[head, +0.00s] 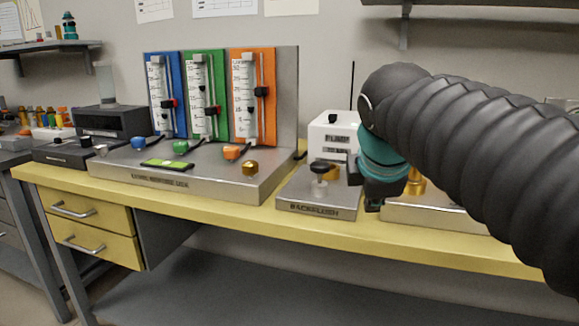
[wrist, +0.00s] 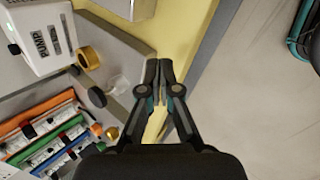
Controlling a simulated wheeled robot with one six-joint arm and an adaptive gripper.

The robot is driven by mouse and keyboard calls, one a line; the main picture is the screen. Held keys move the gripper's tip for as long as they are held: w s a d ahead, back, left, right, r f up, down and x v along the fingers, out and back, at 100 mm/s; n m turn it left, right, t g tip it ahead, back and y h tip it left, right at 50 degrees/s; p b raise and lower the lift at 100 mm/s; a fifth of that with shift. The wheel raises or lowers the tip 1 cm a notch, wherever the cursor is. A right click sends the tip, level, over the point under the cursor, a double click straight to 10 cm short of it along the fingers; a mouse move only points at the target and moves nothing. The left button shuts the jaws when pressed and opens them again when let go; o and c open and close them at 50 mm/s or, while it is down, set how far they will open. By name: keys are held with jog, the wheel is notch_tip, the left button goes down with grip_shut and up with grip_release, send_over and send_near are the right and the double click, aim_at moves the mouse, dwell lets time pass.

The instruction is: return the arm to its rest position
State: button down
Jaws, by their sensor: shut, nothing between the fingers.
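My arm comes in from the right in the head view, its black ribbed sleeve covering the right part of the bench. My gripper (head: 373,203) points down by the front edge of the bench, just right of the backflush base. In the wrist view my gripper (wrist: 158,66) has its two fingertips together with nothing between them. The fingers are over the yellow bench edge in that view, apart from the knobs beside them.
The yellow bench (head: 170,205) carries a panel base (head: 180,178) with blue, green and orange flow gauges. The backflush base (head: 320,203) with a black knob (head: 320,167) and the white pump box (head: 333,133) stand close left of my gripper. Open floor (wrist: 255,90) lies beyond the bench edge.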

jog(key=s+d+f+m+g+y, duration=0.1)
jog(key=s+d+f+m, duration=0.1)
jog(key=s+f+m, duration=1.3)
notch_tip(320, 180, down, 5)
jog(key=m, duration=0.2)
jog(key=shift+s+f+m+g+y, duration=0.2)
jog(key=shift+m+g+y, duration=0.1)
dwell(0.3)
